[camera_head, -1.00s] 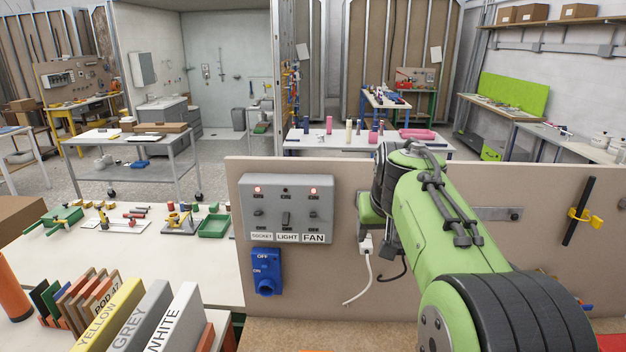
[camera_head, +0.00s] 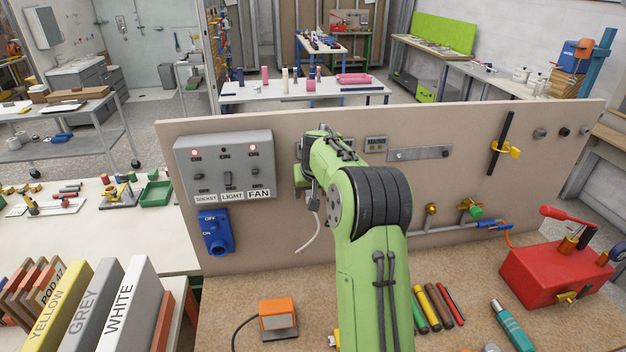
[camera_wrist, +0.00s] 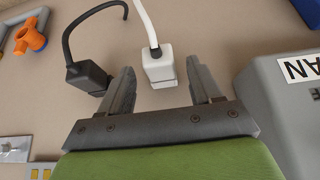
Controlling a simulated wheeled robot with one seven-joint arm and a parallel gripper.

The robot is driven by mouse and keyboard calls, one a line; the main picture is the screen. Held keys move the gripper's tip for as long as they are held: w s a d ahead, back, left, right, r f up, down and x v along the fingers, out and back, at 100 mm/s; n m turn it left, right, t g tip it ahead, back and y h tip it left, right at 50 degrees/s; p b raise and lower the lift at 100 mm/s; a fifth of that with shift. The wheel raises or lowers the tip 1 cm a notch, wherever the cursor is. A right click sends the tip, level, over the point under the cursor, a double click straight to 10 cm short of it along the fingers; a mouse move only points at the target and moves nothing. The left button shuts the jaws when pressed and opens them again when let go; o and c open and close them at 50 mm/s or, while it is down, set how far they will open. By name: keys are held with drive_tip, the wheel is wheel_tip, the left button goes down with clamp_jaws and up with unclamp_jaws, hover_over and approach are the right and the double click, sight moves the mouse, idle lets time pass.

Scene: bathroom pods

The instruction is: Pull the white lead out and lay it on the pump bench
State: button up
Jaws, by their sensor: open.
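The white plug (camera_wrist: 160,68) of the white lead is at the upright board, between my gripper's two fingers (camera_wrist: 160,62) in the wrist view. The fingers are open, one on each side of the plug, with visible gaps. The white lead (camera_wrist: 146,24) runs away from the plug; in the head view the lead (camera_head: 309,240) hangs down the board below my gripper. My arm hides the plug and fingertips there. A black plug (camera_wrist: 88,77) with a black lead sits just outside the left finger. The brown bench top (camera_head: 245,295), bearing a red pump-like box (camera_head: 555,275), lies in front of the board.
A grey switch box (camera_head: 225,165) labelled SOCKET, LIGHT, FAN is left of my gripper, with a blue switch (camera_head: 215,232) below. An orange-and-grey device (camera_head: 278,316), coloured sticks (camera_head: 440,307) and a teal tool (camera_head: 510,325) lie on the bench. Bare top surrounds the orange device.

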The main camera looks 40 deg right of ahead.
drive_tip(key=shift+w+f, duration=0.3)
drive_tip(key=shift+f, duration=0.1)
drive_tip(key=shift+s, duration=0.1)
drive_tip(key=shift+c, duration=0.2)
drive_tip(key=shift+c, duration=1.1)
drive_tip(key=c, duration=0.9)
drive_tip(key=shift+s+b, duration=0.15)
drive_tip(key=shift+b, duration=0.15)
drive_tip(key=shift+s+a, duration=0.15)
drive_tip(key=shift+s, duration=0.1)
drive_tip(key=shift+s+b, duration=0.15)
drive_tip(key=shift+b, duration=0.25)
